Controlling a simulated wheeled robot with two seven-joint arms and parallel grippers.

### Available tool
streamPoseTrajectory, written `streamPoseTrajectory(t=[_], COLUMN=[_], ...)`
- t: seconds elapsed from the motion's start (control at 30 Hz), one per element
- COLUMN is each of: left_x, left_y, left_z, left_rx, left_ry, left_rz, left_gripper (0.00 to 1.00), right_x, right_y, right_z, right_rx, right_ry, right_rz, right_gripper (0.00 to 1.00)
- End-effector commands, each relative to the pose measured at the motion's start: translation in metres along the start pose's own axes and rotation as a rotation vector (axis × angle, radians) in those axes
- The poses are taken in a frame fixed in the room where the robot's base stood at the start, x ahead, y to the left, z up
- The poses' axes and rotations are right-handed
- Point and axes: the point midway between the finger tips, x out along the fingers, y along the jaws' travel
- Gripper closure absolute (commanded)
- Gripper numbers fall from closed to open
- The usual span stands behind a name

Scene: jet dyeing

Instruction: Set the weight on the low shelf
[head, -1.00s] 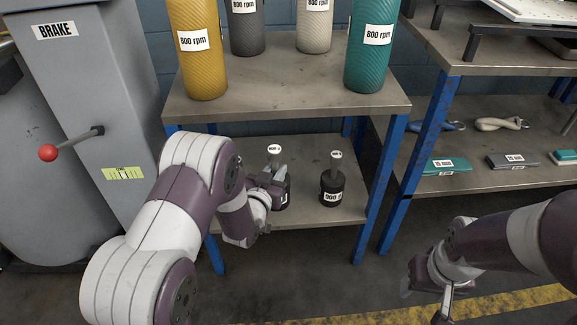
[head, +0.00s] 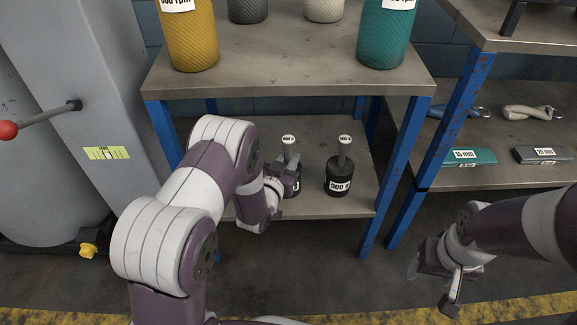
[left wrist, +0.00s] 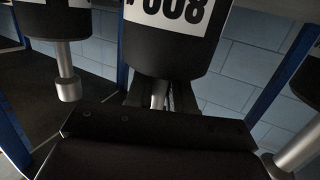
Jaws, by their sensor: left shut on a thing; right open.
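My left gripper (head: 286,165) is shut on the upright stem of a black weight (head: 295,187) at the low shelf (head: 310,207). The arm hides part of this weight, and I cannot tell whether its base touches the shelf. In the left wrist view, which is upside down, the held weight (left wrist: 165,50) has a white label that seems to read 800, and its stem runs between the fingers (left wrist: 160,97). A second black weight (head: 339,178) stands upright on the shelf just to the right, apart from it. My right gripper (head: 432,288) is open and empty, low at the right.
Yellow (head: 190,40) and teal (head: 386,40) cylinders stand on the upper shelf (head: 285,65), above my left arm. Blue legs (head: 391,175) frame the low shelf. Another weight's dark body (left wrist: 305,75) shows in the left wrist view. A grey machine (head: 85,110) stands left.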

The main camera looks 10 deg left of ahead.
Motion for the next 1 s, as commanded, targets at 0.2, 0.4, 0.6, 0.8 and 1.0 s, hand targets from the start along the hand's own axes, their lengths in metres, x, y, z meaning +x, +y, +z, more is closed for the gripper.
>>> streamPoseTrajectory(t=[0.2, 0.4, 0.6, 0.8, 1.0], left_x=[0.001, 0.001, 0.001, -0.007, -0.059], left_y=[0.000, 0.000, 0.000, 0.000, -0.001], left_z=[-0.002, 0.003, 0.003, -0.003, -0.006], left_rx=[0.001, 0.000, 0.000, 0.000, 0.000], left_ry=[0.007, 0.001, 0.002, 0.000, -0.005], left_rz=[0.000, 0.000, 0.000, 0.000, -0.002], left_gripper=[1.00, 0.58, 0.52, 0.52, 0.52], right_x=[0.000, 0.002, 0.002, -0.007, -0.037], right_y=[0.000, 0.000, 0.000, 0.000, 0.000], right_z=[0.000, 0.000, 0.000, -0.001, -0.004], right_rx=[0.000, 0.000, 0.000, 0.000, 0.000], right_ry=[0.000, 0.000, 0.000, 0.000, 0.000], right_rz=[0.000, 0.000, 0.000, 0.000, 0.000], right_gripper=[0.40, 0.40, 0.40, 0.40, 0.40])
